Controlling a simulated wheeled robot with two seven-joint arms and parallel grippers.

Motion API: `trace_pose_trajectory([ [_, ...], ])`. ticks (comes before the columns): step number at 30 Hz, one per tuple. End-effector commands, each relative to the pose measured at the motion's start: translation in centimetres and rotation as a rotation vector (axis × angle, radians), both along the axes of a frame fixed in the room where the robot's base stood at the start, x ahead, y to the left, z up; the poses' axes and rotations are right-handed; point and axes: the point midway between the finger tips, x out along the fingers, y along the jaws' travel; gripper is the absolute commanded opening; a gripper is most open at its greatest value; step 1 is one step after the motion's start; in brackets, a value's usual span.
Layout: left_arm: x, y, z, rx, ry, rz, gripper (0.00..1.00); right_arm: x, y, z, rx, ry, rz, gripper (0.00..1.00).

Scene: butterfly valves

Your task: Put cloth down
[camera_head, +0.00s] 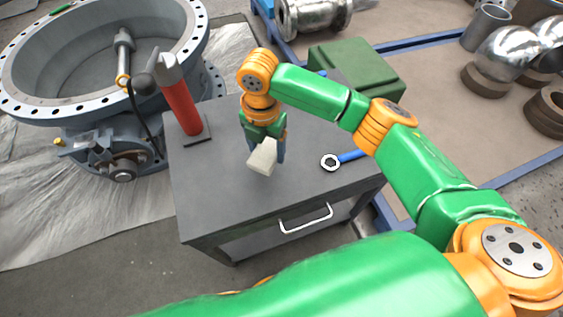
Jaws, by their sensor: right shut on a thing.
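A small cream-coloured folded cloth (262,157) is held between the fingers of my right gripper (266,150). The gripper points down over the middle of the grey workbench top (225,185). The cloth appears at or just above the surface; I cannot tell whether it touches. My left gripper is not in view.
A red cylinder with a grey top (180,105) stands at the bench's back left. A blue-handled wrench (345,158) lies at the right. A green box (355,70) is behind. A large flanged valve body (70,95) is at left. The front-left bench top is clear.

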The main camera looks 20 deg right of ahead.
Motion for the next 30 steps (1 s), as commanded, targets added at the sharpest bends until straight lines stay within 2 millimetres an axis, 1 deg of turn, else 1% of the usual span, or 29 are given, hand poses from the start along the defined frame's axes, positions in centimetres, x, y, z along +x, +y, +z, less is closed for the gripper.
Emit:
trace_pose_trajectory([
  [1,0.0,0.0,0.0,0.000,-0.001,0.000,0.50,-0.4,-0.9,-1.2,-0.002,0.003,-0.001,0.29],
  [3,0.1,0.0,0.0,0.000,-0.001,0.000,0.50,-0.8,-1.8,-2.4,-0.001,0.001,0.001,0.29],
  [8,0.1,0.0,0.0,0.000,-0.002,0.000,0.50,-1.4,-3.4,-4.4,-0.001,0.001,0.000,0.29],
  [9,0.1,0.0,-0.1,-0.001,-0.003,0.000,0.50,-1.4,-3.4,-5.3,-0.001,0.001,0.001,0.29],
  [12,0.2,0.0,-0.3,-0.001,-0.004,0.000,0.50,-1.4,-3.3,-7.0,0.000,0.000,0.003,0.29],
  [14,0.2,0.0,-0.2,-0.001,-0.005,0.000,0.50,-1.3,-3.3,-7.3,-0.001,-0.002,0.003,0.29],
  [20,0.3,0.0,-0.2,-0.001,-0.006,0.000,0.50,-1.3,-3.2,-7.3,-0.001,-0.004,0.004,0.29],
  [24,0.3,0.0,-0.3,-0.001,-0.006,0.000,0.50,-1.3,-3.2,-7.7,0.001,-0.004,0.004,0.29],
  [25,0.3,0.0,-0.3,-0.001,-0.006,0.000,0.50,-1.3,-3.2,-7.6,0.001,-0.004,0.004,0.82],
  [27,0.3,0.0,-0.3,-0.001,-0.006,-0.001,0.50,-1.3,-3.2,-7.6,0.000,-0.004,0.004,1.00],
  [30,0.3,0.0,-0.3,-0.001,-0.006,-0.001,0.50,-1.3,-3.2,-7.6,0.000,-0.004,0.004,1.00],
])
